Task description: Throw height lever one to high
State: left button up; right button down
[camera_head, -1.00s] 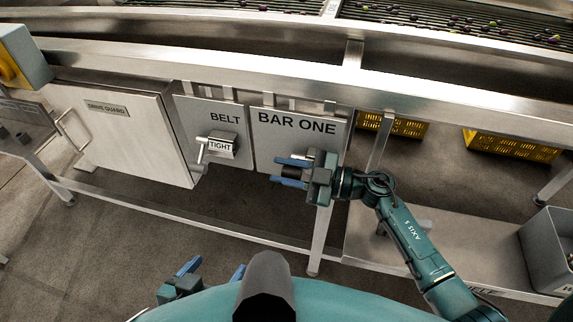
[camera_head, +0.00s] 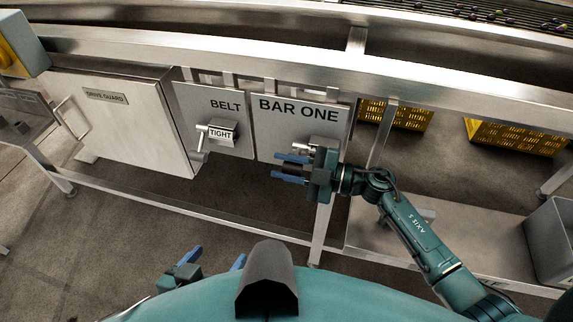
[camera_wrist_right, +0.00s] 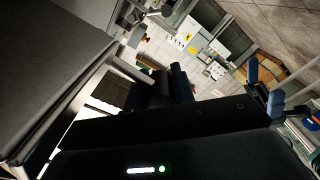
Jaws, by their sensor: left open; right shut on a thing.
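The grey BAR ONE plate (camera_head: 277,130) is on the machine's front, in the middle of the head view. A silver lever part (camera_head: 300,147) shows on it, just above my right gripper. My right gripper (camera_head: 290,168) is at the plate's lower right, its two blue fingers pointing left, shut on the lever's dark handle (camera_head: 293,168). The gripper hides most of the lever, so its exact setting is unclear. In the right wrist view a dark cylindrical shape (camera_wrist_right: 160,88) stands by a blue finger. My left gripper (camera_head: 213,258) is open and empty at the bottom of the head view.
Left of the plate is the BELT plate (camera_head: 220,108) with its own lever tagged TIGHT (camera_head: 221,134). Further left is the drive guard (camera_head: 125,120). A steel rail (camera_head: 300,70) runs above. Yellow crates (camera_head: 515,135) and a grey bin (camera_head: 555,240) are right.

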jog(key=c, duration=1.5)
grip_release()
jog(key=shift+s+f, duration=0.1)
jog(key=shift+f, duration=0.3)
jog(key=o, duration=0.3)
jog(key=shift+r, duration=0.25)
jog(key=shift+d, duration=0.1)
jog(key=v, duration=0.7)
jog(key=shift+d, duration=0.15)
jog(key=shift+c, duration=0.6)
